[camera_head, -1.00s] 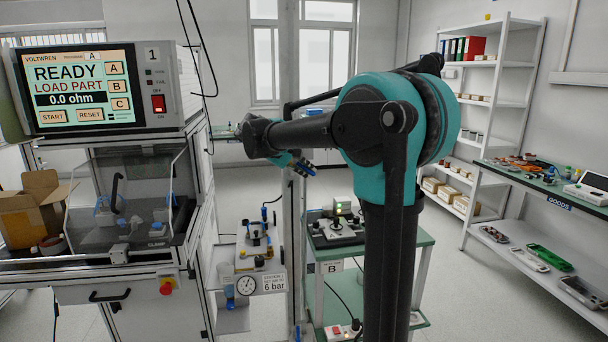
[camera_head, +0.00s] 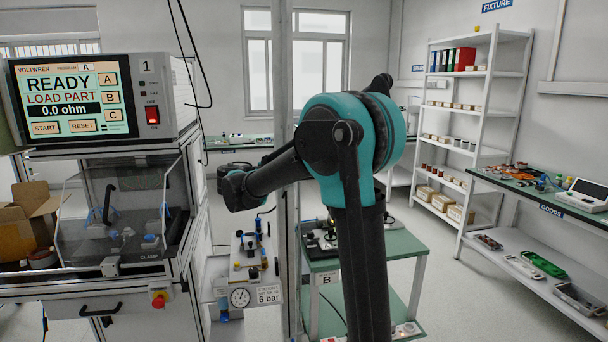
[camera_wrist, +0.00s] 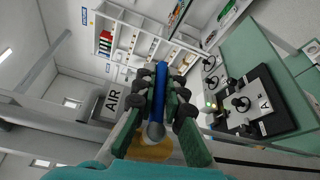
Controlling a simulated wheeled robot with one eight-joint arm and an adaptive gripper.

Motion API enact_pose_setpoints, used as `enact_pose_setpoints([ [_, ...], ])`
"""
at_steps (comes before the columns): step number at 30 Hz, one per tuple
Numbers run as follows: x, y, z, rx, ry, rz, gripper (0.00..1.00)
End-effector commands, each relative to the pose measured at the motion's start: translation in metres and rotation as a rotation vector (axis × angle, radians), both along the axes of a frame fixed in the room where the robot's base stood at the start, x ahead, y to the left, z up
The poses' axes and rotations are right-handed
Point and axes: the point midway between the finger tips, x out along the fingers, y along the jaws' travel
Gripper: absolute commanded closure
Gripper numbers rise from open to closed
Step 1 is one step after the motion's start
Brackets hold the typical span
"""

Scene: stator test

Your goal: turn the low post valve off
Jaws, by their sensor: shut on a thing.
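In the wrist view, my gripper (camera_wrist: 160,78) has its green fingers with dark pads closed around a long blue bar (camera_wrist: 159,92), which looks like the valve's lever. A round grey end (camera_wrist: 155,131) shows on it, with a yellowish part (camera_wrist: 152,151) behind. The valve body is not clear. An AIR sign (camera_wrist: 111,103) is just left of the fingers. In the head view, my forearm reaches left across the pale upright post (camera_head: 283,75); my fingers and the held bar are hidden there.
A tester cabinet with a READY screen (camera_head: 69,97) stands at left. A panel with a pressure gauge (camera_head: 240,298) is below my wrist. A green-topped cart (camera_head: 395,246) stands behind my arm. White shelves (camera_head: 425,130) are at right. Floor between them is clear.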

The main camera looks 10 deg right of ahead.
Motion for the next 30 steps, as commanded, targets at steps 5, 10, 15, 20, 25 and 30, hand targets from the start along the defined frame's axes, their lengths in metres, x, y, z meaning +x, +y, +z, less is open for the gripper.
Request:
enact_pose_setpoints([
  [5, 0.000, 0.000, 0.001, -0.015, 0.001, 0.000, 1.00],
  [10, 0.000, 0.000, 0.001, -0.016, 0.000, 0.000, 1.00],
  [15, 0.000, 0.000, 0.001, -0.016, 0.000, 0.000, 0.87],
  [20, 0.000, 0.000, 0.001, -0.015, 0.001, 0.000, 0.80],
  [25, 0.000, 0.000, 0.001, -0.014, 0.001, 0.001, 0.80],
  [30, -0.004, 0.012, 0.001, -0.014, 0.001, 0.003, 0.80],
])
